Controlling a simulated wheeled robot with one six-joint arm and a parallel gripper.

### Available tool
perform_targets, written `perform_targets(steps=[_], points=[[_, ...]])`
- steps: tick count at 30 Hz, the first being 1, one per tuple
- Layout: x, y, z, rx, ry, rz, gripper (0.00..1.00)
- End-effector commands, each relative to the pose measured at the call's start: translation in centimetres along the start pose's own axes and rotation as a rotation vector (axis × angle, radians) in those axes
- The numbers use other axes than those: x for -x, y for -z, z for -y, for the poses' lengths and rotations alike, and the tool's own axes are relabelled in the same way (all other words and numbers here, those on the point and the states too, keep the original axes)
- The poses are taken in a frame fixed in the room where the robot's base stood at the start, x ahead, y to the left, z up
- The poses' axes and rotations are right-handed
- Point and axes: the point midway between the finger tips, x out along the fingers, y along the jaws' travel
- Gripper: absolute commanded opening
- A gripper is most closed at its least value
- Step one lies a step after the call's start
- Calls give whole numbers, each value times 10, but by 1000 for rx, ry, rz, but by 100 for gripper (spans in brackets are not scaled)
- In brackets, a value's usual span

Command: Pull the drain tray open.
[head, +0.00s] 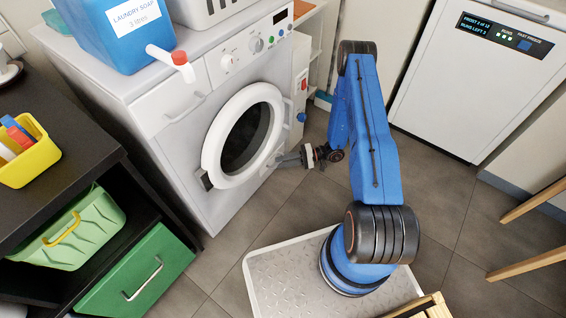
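I see no gas hob and nothing I can surely name as the drain tray. A white washing machine (187,170) stands left of my blue arm. Its round front door (212,150) looks shut. A drawer front with a handle (185,107) at its upper left looks closed. A green drawer (150,285) with a metal handle sits closed in the dark cabinet at the lower left. My gripper (281,160) is just right of the round door's rim, pointing left. Its fingers are small and dark, so I cannot tell whether they are open or touching the machine.
A blue laundry soap container (112,35) with a red-capped spout and a white basket (205,10) stand on the machine. A yellow bin (35,160) is on the dark counter. A white appliance (470,85) is at upper right. Wooden legs (525,262) stand at right.

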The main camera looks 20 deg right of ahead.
Motion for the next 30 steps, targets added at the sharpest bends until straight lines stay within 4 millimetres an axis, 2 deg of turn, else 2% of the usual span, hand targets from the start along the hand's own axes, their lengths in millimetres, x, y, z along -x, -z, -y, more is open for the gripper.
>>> perform_targets(steps=[4, 7, 8, 17, 30], points=[[0, 0, 0, 0, 0, 0, 28], [0, 0, 0, 0, 0, 0, 4], [0, 0, 0, 0, 0, 0, 0], [8, -6, -2, -2, 0, -3, 0], [69, -65, -20, -1, -1, -7, 0]])
